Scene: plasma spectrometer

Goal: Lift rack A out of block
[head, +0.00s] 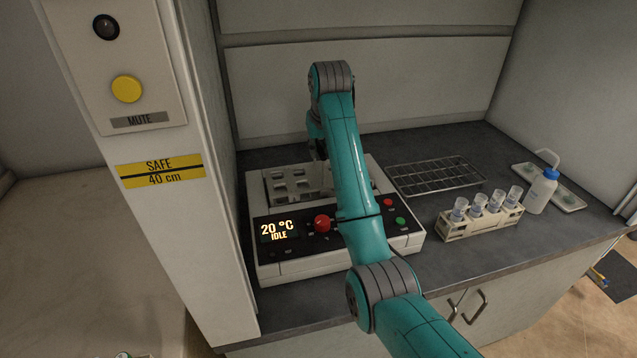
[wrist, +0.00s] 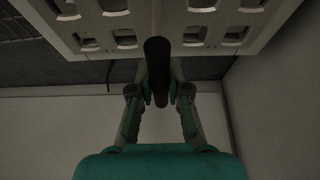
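The block (head: 263,262) is a white unit on the bench with a dark front panel reading 20 °C and IDLE. A pale rack plate with square openings, seemingly rack A (head: 290,182), sits in its top; the arm partly hides it. In the wrist view the pale plate (wrist: 108,58) crosses the top, and a pale post with a dark handle (wrist: 158,65) rises from it. My gripper (wrist: 160,88) has its fingers on both sides of this handle, close against it, and looks shut on it. Finger contact is dim.
A wire rack (head: 436,177) lies right of the block. A pale tube rack (head: 482,218) with several tubes stands in front of it. A wash bottle (head: 541,191) stands on the right by a tray (head: 569,197). A pillar (head: 190,230) stands close on the left.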

